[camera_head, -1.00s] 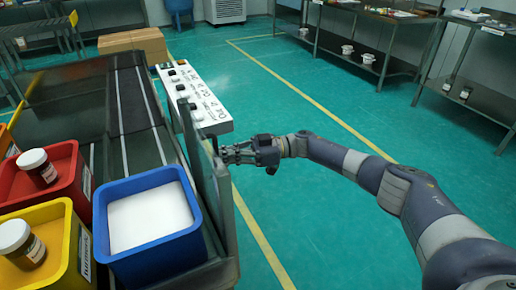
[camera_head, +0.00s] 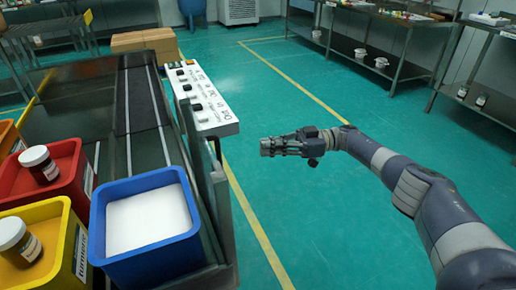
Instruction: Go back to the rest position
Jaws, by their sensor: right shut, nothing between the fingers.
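My right gripper (camera_head: 268,147) is shut and empty. My right arm reaches in from the lower right. The white control panel (camera_head: 215,117) with several black knobs is on the machine's right side, up and left of the gripper. My left gripper is not in the picture.
A blue bin (camera_head: 107,243) with white contents stands at the machine's near end. Beside it are a yellow bin (camera_head: 68,262) and a red bin (camera_head: 75,165), each with a jar. Metal tables (camera_head: 385,30) stand at the back right. The floor between is free.

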